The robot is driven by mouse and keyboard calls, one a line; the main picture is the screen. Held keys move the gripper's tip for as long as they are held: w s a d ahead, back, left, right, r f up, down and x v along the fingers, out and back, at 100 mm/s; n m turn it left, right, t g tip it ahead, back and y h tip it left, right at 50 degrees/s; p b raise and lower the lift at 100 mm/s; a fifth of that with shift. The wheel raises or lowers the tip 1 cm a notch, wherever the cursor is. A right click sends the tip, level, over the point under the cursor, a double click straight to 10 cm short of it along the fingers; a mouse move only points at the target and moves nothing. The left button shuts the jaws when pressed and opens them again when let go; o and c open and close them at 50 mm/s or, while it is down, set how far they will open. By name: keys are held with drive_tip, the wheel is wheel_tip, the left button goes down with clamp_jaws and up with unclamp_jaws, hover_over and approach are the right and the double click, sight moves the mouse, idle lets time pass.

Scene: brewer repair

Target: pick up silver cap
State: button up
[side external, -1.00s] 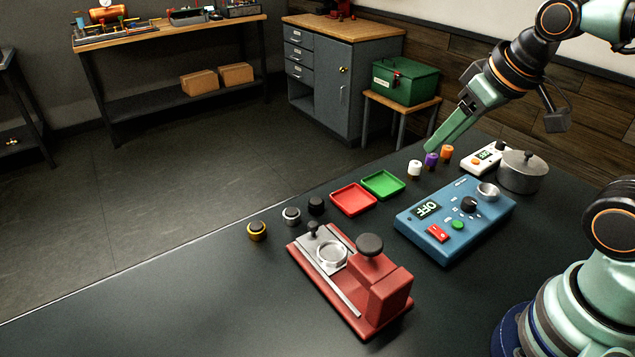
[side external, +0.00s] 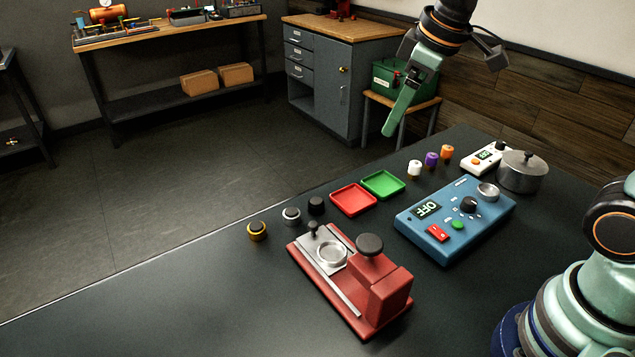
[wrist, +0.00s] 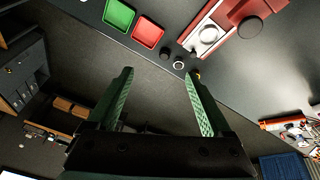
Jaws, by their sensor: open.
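The silver cap (side external: 291,215), a small dark piece with a silver ring, stands on the dark table near its far edge, between a black cap (side external: 316,205) and a yellow-ringed cap (side external: 257,230). In the wrist view the silver cap (wrist: 179,65) shows beyond my fingertips, between their lines and nearer the right finger. My gripper (side external: 388,132) is open and empty, high above the table and up and to the right of the caps in the side view. In the wrist view its two green fingers (wrist: 159,74) are spread apart.
A red press (side external: 375,285) stands close in front of the caps. A red tray (side external: 353,200) and a green tray (side external: 383,185) lie to their right. A blue control box (side external: 470,232), several small bottles and a pot (side external: 522,172) stand farther right. The table's left is clear.

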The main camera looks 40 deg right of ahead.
drive_tip(key=w+a+f+n+g, duration=0.1)
drive_tip(key=w+a+f+n, duration=0.15)
drive_tip(key=w, duration=0.25)
drive_tip(key=w+a+f+n+g, duration=0.1)
drive_tip(key=w+a+f+n, duration=0.15)
drive_tip(key=w+n, duration=0.2)
drive_tip(key=n+g, duration=0.2)
drive_tip(key=n, duration=0.4)
approach(292, 213)
wheel_tip(292, 213, down, 3)
drive_tip(key=shift+f, duration=0.1)
drive_tip(key=shift+a+f, duration=0.15)
drive_tip(key=shift+f, duration=2.55)
clamp_jaws()
